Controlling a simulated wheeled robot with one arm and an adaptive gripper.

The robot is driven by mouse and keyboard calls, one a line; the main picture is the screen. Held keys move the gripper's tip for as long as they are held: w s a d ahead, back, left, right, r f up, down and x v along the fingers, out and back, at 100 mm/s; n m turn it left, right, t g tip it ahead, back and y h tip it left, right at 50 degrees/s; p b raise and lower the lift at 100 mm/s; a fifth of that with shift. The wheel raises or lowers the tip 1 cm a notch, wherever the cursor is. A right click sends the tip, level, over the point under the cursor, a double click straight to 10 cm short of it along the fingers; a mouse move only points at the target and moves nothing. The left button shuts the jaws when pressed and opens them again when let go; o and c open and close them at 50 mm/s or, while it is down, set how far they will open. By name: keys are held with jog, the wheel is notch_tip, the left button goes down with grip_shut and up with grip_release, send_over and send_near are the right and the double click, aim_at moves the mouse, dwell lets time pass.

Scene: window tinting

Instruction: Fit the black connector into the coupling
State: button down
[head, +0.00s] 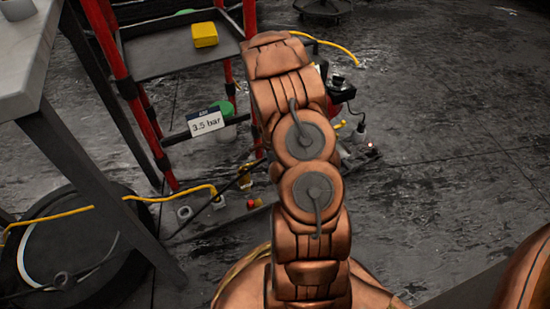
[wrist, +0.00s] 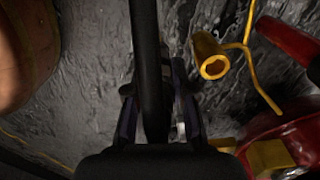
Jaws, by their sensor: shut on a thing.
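In the wrist view my gripper (wrist: 158,100) is closed on a long black piece (wrist: 146,55), which looks like the black connector or its hose. The piece runs up between the fingers to the top edge of the picture; its tip cannot be made out.
A red-framed cart (head: 170,60) carries a yellow box (head: 204,35) and a "3.5 bar" sign (head: 205,123). A grey table (head: 25,65) stands left. A yellow hose (head: 165,199) crosses low on the left. A red part (wrist: 290,140) lies near the right finger. Floor at right is open.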

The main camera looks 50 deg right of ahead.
jog(key=w+d+b, duration=0.3)
jog(key=w+d, duration=0.2)
jog(key=d, duration=0.2)
jog(key=shift+w+f, duration=0.3)
jog(key=shift+f, duration=0.15)
notch_tip(320, 180, down, 4)
jog(key=shift+r+b, duration=0.15)
jog(key=shift+b, duration=0.9)
jog(key=shift+r, duration=0.1)
jog(key=c, duration=1)
grip_release()
jog(key=shift+d, duration=0.1)
